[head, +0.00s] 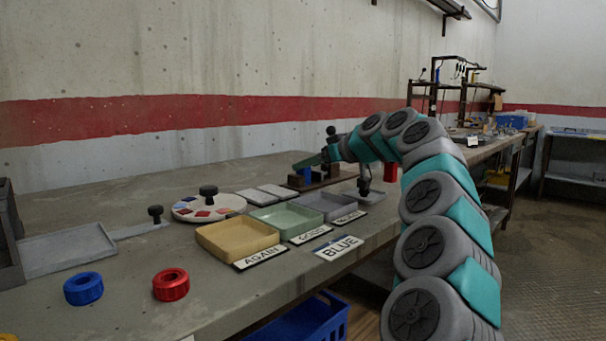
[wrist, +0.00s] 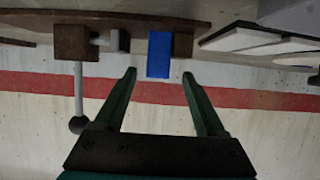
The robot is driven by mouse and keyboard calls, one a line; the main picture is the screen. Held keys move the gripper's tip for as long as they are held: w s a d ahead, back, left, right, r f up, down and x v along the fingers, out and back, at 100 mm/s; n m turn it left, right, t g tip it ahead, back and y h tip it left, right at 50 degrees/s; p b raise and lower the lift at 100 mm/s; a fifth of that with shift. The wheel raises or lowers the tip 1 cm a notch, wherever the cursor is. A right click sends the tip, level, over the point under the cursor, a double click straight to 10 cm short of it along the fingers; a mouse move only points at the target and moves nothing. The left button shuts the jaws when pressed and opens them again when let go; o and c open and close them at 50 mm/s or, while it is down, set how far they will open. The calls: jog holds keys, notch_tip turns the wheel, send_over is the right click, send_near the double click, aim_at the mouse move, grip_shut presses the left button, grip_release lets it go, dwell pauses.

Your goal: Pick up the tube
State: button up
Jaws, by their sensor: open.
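A short blue piece (head: 306,173), most likely the tube, sits at the brown rack rail (head: 322,180) on the bench. In the wrist view the blue piece (wrist: 159,55) is beside a brown block (wrist: 182,44), ahead of the fingertips and roughly centred between them. My gripper (wrist: 159,75) is open, with its two dark green fingers apart and nothing between them. In the head view my gripper (head: 308,161) is just above the rack's left end. I cannot tell how the blue piece is held.
A rod with a black ball knob (wrist: 78,100) stands at the rack. Pale slabs (head: 267,194) lie nearby. Yellow (head: 237,252), green and grey trays stand in front with labels. A red cylinder (head: 390,172) is right of the rack. The wall rises close behind.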

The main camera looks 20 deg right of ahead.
jog(key=x, duration=0.3)
jog(key=shift+w+f, duration=0.1)
jog(key=shift+w, duration=0.1)
jog(key=shift+c, duration=0.2)
grip_shut()
